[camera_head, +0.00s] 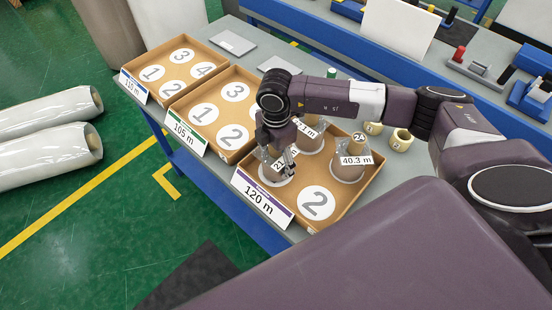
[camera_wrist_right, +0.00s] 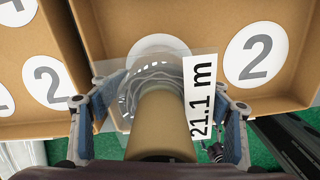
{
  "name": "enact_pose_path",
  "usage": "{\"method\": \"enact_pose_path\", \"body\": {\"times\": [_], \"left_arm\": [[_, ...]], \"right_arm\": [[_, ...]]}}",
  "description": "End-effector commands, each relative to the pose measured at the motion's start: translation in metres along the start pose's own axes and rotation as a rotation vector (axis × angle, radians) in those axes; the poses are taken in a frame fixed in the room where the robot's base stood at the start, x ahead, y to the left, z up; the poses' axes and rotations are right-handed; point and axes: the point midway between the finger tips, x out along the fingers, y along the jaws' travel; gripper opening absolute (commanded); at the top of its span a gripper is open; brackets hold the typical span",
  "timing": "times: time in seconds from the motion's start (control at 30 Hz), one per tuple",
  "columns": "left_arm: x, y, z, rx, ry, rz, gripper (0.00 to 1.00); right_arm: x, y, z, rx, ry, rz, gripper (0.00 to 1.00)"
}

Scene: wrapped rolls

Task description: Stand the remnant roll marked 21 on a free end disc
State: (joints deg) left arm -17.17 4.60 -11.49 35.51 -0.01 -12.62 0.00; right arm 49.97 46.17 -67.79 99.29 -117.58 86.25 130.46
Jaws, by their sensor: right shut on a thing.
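The remnant roll marked 21 (camera_head: 278,165), a tan core with clear film around it, is upright in my right gripper (camera_head: 287,160). In the right wrist view the fingers (camera_wrist_right: 160,115) close on both sides of this roll (camera_wrist_right: 160,118), and a label there reads 21.1 m. A white end disc (camera_head: 273,182) shows under its base in the 120 m tray (camera_head: 336,212); I cannot tell whether it touches. The disc marked 2 (camera_head: 316,203) beside it is bare. My left gripper is out of view.
The roll marked 24 (camera_head: 350,160), labelled 40.3 m, stands in the same tray, with another roll (camera_head: 312,143) behind my gripper. The 105 m tray (camera_head: 188,131) and 110 m tray (camera_head: 136,88) show bare numbered discs.

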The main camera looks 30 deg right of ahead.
Motion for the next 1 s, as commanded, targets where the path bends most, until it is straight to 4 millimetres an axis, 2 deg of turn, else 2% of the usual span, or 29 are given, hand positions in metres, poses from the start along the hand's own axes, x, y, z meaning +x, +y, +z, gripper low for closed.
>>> {"method": "enact_pose_path", "body": {"times": [0.47,1.0], "left_arm": [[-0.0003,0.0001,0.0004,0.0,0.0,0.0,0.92],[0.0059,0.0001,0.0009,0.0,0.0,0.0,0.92]], "right_arm": [[-0.0008,0.0004,0.0,0.0,0.0,0.001,0.39],[0.0069,0.0004,-0.0001,0.0,0.0,0.001,0.39]]}}
